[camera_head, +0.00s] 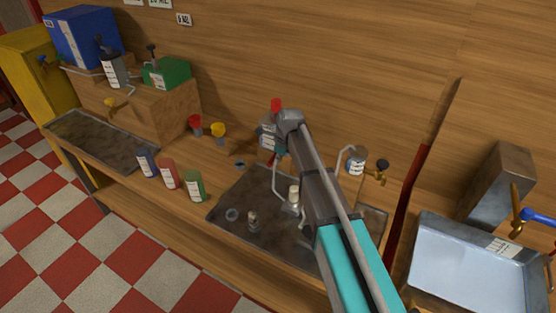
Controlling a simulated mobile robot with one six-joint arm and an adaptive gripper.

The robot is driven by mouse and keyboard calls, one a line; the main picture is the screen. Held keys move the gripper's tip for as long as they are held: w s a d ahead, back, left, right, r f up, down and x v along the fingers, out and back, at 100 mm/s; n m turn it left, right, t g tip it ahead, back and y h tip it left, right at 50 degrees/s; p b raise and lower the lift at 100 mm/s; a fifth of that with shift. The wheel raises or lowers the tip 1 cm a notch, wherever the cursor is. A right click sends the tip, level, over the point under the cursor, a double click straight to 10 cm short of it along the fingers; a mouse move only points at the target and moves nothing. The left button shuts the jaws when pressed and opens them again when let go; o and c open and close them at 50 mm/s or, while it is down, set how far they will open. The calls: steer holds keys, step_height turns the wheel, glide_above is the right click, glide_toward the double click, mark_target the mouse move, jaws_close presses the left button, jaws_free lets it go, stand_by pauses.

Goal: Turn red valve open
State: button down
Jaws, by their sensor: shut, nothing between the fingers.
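A small red handle (277,104) stands up beside the wrist of my arm, above a grey labelled canister (268,136) that the wrist partly covers. Another red, cup-shaped piece (195,122) stands on the bench further left. I cannot tell for certain which of them is the red valve. My gripper (281,150) is shut and empty, mostly hidden behind my wrist, close to the canister. Whether it touches the canister or the red handle cannot be seen.
A yellow cup-shaped piece (218,130) stands on the bench. Blue, red and green cans (169,174) line its front edge. A dark tray (225,208) holds small fittings. A red-edged divider (416,175) and a metal sink (470,262) are at right. A wooden wall stands behind.

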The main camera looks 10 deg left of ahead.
steer(key=shift+w+d, duration=0.1)
steer(key=shift+d, duration=0.05)
steer(key=shift+d, duration=0.15)
steer(key=s+d+r+p, duration=0.1)
steer(key=d+r+p, duration=0.4)
steer(key=r+p, duration=0.5)
steer(key=shift+s+d+r, duration=0.2)
steer(key=shift+s+d, duration=0.1)
steer(key=shift+d, duration=0.05)
stand_by(0.6)
stand_by(0.6)
